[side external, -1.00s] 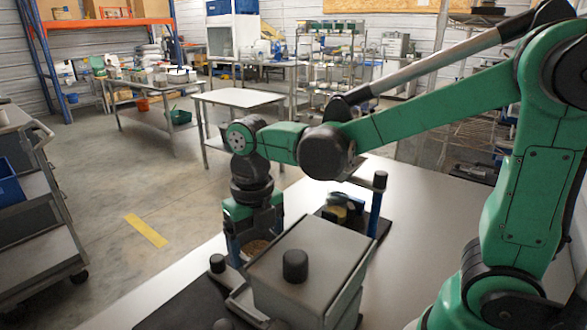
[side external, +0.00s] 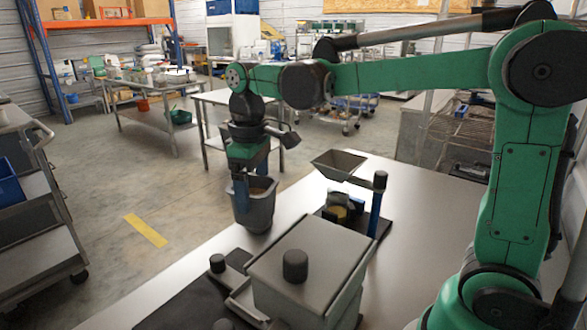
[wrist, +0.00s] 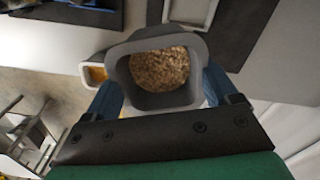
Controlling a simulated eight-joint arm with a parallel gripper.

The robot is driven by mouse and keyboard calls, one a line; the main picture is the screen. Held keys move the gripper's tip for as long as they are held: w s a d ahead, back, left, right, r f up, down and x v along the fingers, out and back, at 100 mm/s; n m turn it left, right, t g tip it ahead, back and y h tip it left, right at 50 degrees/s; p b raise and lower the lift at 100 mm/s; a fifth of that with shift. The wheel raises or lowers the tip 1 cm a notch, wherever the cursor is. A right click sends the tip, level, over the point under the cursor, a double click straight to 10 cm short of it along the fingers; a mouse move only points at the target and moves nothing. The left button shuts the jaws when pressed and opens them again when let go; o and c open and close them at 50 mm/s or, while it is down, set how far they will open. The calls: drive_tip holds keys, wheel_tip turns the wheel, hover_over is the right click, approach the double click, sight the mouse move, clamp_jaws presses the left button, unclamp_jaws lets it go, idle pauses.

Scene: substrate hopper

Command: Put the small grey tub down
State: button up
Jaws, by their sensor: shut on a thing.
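The small grey tub (side external: 256,208) is held in my gripper (side external: 254,190), whose blue fingers are shut on it. The tub is upright and appears raised above the table, at its far left edge in the side view. In the wrist view the tub (wrist: 118,70) shows from above, between the two blue fingers (wrist: 155,92), with brown grainy substrate (wrist: 160,68) inside it. The tub's underside contact with anything is not visible.
A large lidded grey box (side external: 315,262) with a black knob stands at the front of the table. A grey tray on a stand (side external: 340,163) with a blue post (side external: 376,210) is to the right of the tub. The table right of it (side external: 430,215) is clear.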

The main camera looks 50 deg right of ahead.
sight(252, 213)
drive_tip(key=m, duration=0.3)
drive_tip(key=shift+w+d+r+m, duration=0.2)
drive_tip(key=shift+d+r+m, duration=0.1)
drive_tip(key=shift+d+r, duration=0.1)
drive_tip(key=shift+s+a+r+n, duration=0.1)
drive_tip(key=shift+a+r+n, duration=0.2)
drive_tip(key=shift+n, duration=0.4)
drive_tip(key=r+n, duration=0.1)
drive_tip(key=n, duration=0.3)
drive_tip(key=s+a+r+n, duration=0.1)
drive_tip(key=n, duration=0.3)
drive_tip(key=a+r+n, duration=0.1)
drive_tip(key=r+n, duration=0.1)
drive_tip(key=n, duration=0.3)
drive_tip(key=shift+s+a, duration=0.15)
drive_tip(key=shift+s, duration=0.2)
drive_tip(key=s+a+r+n, duration=0.2)
drive_tip(key=s+r+n, duration=0.15)
drive_tip(key=n, duration=1.25)
drive_tip(key=shift+n, duration=0.3)
drive_tip(key=f, duration=1.9)
drive_tip(key=shift+w+a, duration=0.15)
drive_tip(key=shift+a, duration=0.1)
drive_tip(key=o, duration=0.9)
drive_tip(key=shift+f, duration=0.1)
